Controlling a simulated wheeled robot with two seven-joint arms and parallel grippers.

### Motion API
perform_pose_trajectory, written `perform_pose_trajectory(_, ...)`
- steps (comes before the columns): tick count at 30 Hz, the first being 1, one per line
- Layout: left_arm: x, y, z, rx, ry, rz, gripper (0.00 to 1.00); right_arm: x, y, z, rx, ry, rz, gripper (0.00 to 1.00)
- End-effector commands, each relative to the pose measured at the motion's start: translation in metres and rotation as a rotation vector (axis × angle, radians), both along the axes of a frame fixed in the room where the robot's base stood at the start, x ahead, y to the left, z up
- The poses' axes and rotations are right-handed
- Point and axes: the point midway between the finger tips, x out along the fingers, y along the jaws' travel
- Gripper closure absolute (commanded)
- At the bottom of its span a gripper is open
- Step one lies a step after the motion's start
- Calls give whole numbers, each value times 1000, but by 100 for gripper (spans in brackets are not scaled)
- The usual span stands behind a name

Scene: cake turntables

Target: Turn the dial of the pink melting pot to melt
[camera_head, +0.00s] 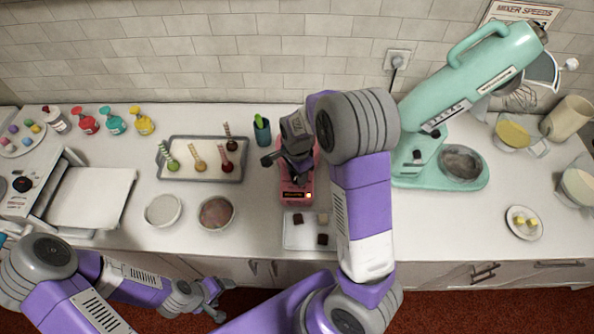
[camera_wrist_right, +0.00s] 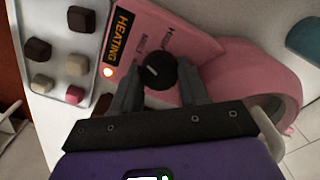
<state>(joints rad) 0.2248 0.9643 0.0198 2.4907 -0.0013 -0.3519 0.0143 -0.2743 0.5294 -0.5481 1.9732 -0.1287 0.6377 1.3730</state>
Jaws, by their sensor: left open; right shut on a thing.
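The pink melting pot (camera_head: 297,187) stands on the counter, partly hidden by my right arm. In the right wrist view its pink panel (camera_wrist_right: 160,22) carries a black dial (camera_wrist_right: 157,73) with a pale pointer line, small labels beside it, a dark display reading HEATING (camera_wrist_right: 120,36) and a lit orange lamp (camera_wrist_right: 107,72). My right gripper (camera_wrist_right: 158,86) is shut on the dial, one finger on each side. In the head view my right gripper (camera_head: 290,165) is over the pot. My left gripper (camera_head: 216,299) is open and empty, low in front of the counter.
A tray with chocolate pieces (camera_head: 303,243) lies just in front of the pot. A grey tray of cake pops (camera_head: 239,171) and a bowl (camera_head: 216,213) are to its left.

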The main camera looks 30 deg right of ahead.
Motion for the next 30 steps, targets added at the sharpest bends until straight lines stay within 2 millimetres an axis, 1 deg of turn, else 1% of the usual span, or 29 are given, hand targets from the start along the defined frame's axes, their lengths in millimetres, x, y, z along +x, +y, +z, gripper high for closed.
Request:
perform_pose_trajectory(6, 0, 0, 2, 0, 0, 0, 28, 1, -1, 1, -1, -2, -35, 87)
perform_pose_trajectory(17, 0, 0, 2, 0, 0, 0, 28, 1, -1, 0, -1, -3, -38, 87)
perform_pose_trajectory(18, 0, 0, 2, 0, 0, 0, 28, 1, -1, 0, -1, -3, -38, 55)
perform_pose_trajectory(20, 0, 0, 2, 0, 0, 0, 28, 1, 0, 0, -1, -3, -38, 46)
perform_pose_trajectory(27, 0, 0, 2, 0, 0, 0, 28, 0, 0, 0, 0, -1, -37, 45)
perform_pose_trajectory(30, 0, 0, 3, 0, 0, 0, 28, 1, 0, 4, 0, -2, -37, 45)
